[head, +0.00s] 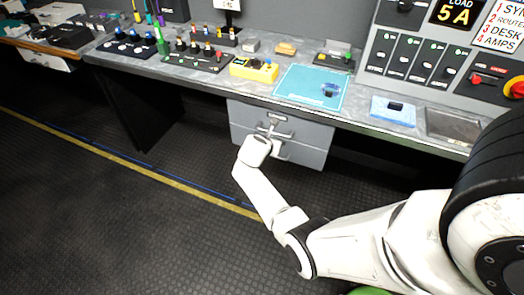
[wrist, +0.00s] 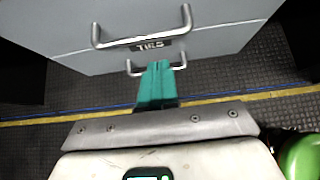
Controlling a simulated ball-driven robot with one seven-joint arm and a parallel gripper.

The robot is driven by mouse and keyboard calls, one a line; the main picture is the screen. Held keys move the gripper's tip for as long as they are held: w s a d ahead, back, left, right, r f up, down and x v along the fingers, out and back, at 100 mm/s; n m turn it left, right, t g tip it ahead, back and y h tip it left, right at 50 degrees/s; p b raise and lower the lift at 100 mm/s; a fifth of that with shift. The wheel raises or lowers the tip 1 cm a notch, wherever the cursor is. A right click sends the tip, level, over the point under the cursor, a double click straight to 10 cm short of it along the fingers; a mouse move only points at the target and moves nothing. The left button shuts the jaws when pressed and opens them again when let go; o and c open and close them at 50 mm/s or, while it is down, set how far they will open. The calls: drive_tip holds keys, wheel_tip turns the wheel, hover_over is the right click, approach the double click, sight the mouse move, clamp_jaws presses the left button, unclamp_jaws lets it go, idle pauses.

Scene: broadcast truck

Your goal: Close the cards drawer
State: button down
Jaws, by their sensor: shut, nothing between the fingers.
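A grey drawer unit (head: 312,140) hangs under the desk with two drawer fronts, one above the other, each with a metal handle. I see no label reading cards. In the wrist view, a label that seems to read "TIES" (wrist: 150,45) sits by the larger handle (wrist: 96,36); a second handle (wrist: 182,66) shows beyond it. I cannot tell how far either drawer stands out. My gripper (head: 269,130) is in front of the drawer unit near the upper handle (head: 278,117). Its teal fingers (wrist: 157,70) are shut and empty, their tips close to the second handle; contact is unclear.
The desk above holds a blue mat (head: 305,88), a yellow box (head: 254,69) and several small control panels. A tall control console (head: 420,60) stands at the right. The dark floor (head: 110,200) at the left is clear, with a yellow line.

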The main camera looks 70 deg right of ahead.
drive_tip(key=p+v, duration=0.1)
drive_tip(key=v, duration=0.8)
drive_tip(key=shift+a, duration=0.1)
